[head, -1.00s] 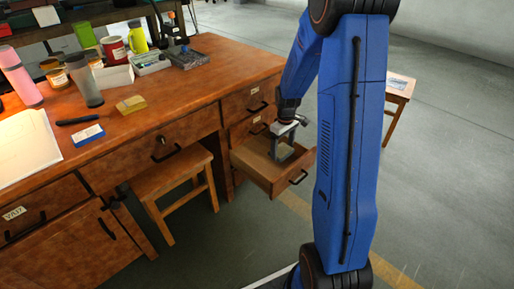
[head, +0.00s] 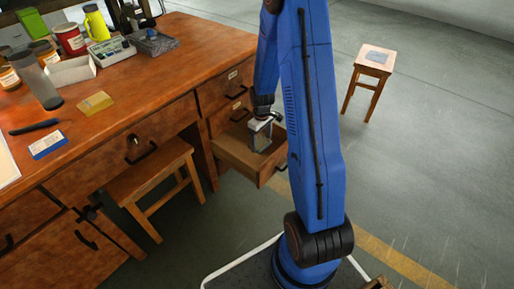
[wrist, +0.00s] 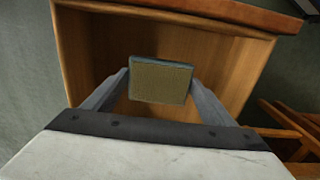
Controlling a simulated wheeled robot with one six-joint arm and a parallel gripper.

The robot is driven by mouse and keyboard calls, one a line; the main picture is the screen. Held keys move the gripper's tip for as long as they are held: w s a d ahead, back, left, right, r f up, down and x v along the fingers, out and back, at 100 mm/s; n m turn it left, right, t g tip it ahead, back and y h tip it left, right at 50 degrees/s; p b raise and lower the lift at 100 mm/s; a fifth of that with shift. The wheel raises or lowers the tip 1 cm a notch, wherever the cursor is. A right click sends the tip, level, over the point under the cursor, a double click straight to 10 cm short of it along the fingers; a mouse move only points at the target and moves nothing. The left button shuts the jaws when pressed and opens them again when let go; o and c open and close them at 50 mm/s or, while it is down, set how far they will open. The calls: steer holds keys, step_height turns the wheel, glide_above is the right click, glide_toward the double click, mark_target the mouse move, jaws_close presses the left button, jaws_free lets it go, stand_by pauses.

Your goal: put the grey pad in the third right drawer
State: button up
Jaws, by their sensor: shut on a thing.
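The grey pad (wrist: 160,80) is a small block with a grey rim and a tan-brown face toward the wrist camera. My gripper (wrist: 158,84) is shut on it, one finger on each side. In the head view my gripper (head: 260,138) points down over the open drawer (head: 235,158), the third from the top in the desk's right pedestal. The wrist view shows the drawer's wooden interior (wrist: 225,70) around and behind the pad. The pad cannot be made out in the head view, and its height above the drawer floor is unclear.
Two shut drawers with labels (head: 232,74) sit above the open one. A wooden stool (head: 165,177) stands under the desk at left. Another stool (head: 374,70) with a flat grey item stands on clear floor at right. Jars and boxes crowd the desktop (head: 170,85).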

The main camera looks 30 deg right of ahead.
mark_target(261, 143)
steer(key=shift+f, duration=2.9)
steer(key=shift+f, duration=0.15)
steer(key=o, duration=1.3)
step_height(261, 143, up, 12)
steer(key=shift+r, duration=0.1)
steer(key=s+a+r+m+t, duration=0.1)
steer(key=s+a+r, duration=0.25)
steer(key=r, duration=0.35)
steer(key=s+a+r+t, duration=0.1)
steer(key=s+a+r, duration=0.25)
steer(key=r, duration=0.35)
steer(key=s+a+r+m, duration=0.1)
steer(key=s+a+r, duration=0.25)
steer(key=r, duration=0.45)
steer(key=s+a+r+t, duration=0.1)
steer(key=s+r, duration=0.2)
steer(key=s, duration=0.3)
steer(key=s+a+r+m+t, duration=0.1)
steer(key=s+a+r, duration=0.1)
steer(key=s, duration=0.5)
steer(key=s+a+r+m, duration=0.1)
steer(key=s+a+r, duration=0.1)
steer(key=s, duration=0.4)
steer(key=shift+s+a+r+t, duration=0.1)
steer(key=shift+s+r+t, duration=0.1)
steer(key=shift+r, duration=0.25)
steer(key=shift+s+a+r+t, duration=0.1)
steer(key=shift+s+r+t, duration=0.1)
steer(key=shift+r, duration=0.2)
